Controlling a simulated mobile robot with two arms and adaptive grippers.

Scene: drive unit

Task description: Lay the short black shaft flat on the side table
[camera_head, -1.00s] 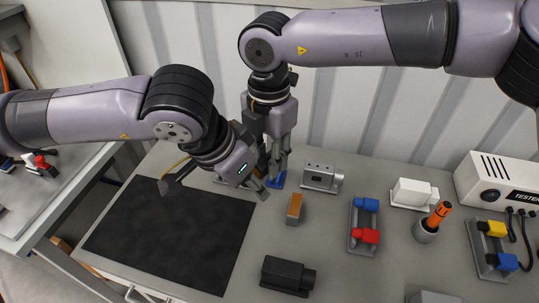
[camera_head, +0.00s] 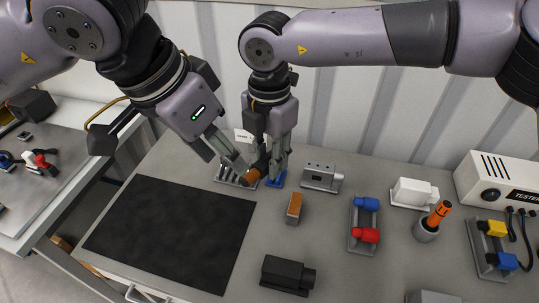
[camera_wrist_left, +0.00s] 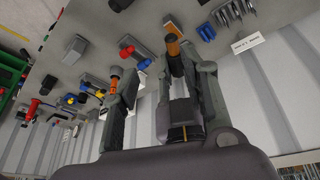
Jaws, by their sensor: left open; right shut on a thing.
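My right gripper (camera_head: 277,170) points down near the back of the main table, by a blue piece (camera_head: 277,181). It is shut on a short dark piece (camera_head: 262,163) with an orange end (camera_head: 251,177). The fingers hide most of that piece, so I cannot tell if it is the short black shaft. My left gripper (camera_head: 243,170) is open, its fingertips close beside the orange end; contact is unclear. Its open fingers show in the left wrist view (camera_wrist_left: 162,72). The side table (camera_head: 45,205) is at the far left.
A black mat (camera_head: 170,235) covers the main table's left part. A slotted metal rack (camera_head: 224,177) stands behind the left fingers. An orange-brown block (camera_head: 294,207) and a grey unit (camera_head: 320,178) lie right. Red and blue parts (camera_head: 35,160) occupy the side table's back.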

